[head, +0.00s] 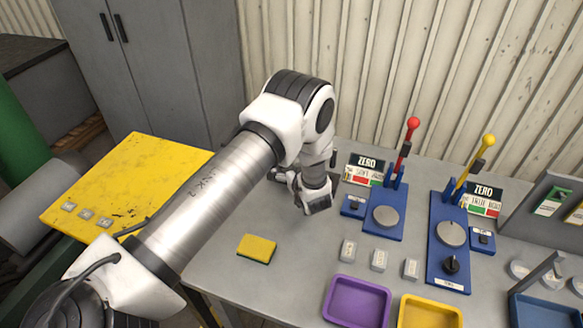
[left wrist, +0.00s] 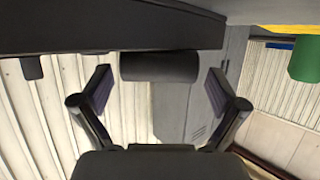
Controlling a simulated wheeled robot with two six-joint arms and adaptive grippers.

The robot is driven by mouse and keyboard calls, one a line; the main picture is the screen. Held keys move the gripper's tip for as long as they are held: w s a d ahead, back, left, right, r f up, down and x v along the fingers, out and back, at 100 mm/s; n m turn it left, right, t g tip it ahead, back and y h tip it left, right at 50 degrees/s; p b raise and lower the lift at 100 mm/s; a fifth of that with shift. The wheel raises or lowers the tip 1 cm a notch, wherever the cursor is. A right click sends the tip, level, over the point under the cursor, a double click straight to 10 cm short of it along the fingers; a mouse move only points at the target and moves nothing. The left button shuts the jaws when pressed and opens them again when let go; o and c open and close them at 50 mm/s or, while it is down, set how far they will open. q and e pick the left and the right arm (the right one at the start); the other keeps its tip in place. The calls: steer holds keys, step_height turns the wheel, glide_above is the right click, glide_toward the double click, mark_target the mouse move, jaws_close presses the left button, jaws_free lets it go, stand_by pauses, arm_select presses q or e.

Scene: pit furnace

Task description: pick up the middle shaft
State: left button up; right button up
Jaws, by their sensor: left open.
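My left arm reaches across the head view to the back of the bench, and its left gripper (head: 303,183) is mostly hidden behind its own wrist. In the left wrist view the left gripper (left wrist: 160,80) shows its two fingers wide apart. A dark rounded piece (left wrist: 160,66) shows between the fingers, below a long dark bar; I cannot tell what it is or whether it is near. No shaft can be clearly made out in either view, and part of the bench is hidden behind the left arm. My right gripper is in neither view.
The grey bench (head: 295,260) carries a yellow sponge (head: 257,248), several small grey blocks, a purple tray (head: 357,278) and a yellow tray (head: 430,302). Blue lever stands with a red knob (head: 413,123) and a yellow knob (head: 488,141) rise at right. A yellow plate (head: 128,180) lies left.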

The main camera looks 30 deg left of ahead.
arm_select(q)
steer(key=shift+w+a+f, duration=0.25)
steer(key=shift+w+a, duration=0.1)
steer(key=shift+a, duration=0.05)
steer(key=shift+w+f, duration=0.1)
steer(key=shift+f, duration=0.05)
steer(key=shift+d, duration=0.1)
steer(key=c, duration=1.7)
steer(key=shift+r+b, duration=0.55)
steer(key=shift+r, duration=0.4)
steer(key=shift+s+r+b, duration=0.5)
steer(key=shift+r, duration=0.35)
steer(key=s+r+b, duration=0.1)
steer(key=s+b, duration=0.3)
steer(key=s, duration=1)
steer(key=w+d+m+t+h, duration=0.1)
steer(key=w+d+m+h, duration=0.1)
steer(key=d, duration=0.4)
steer(key=w+d+m+t+h, duration=0.2)
steer(key=d+m+h, duration=0.2)
steer(key=d, duration=0.3)
steer(key=w+d+r+m+t+h, duration=0.1)
steer(key=w+d+m+t+h, duration=0.1)
steer(key=d+m+h, duration=0.2)
steer(key=shift+d+r+h, duration=0.1)
steer(key=shift+d+h, duration=0.2)
steer(key=shift+d, duration=1.45)
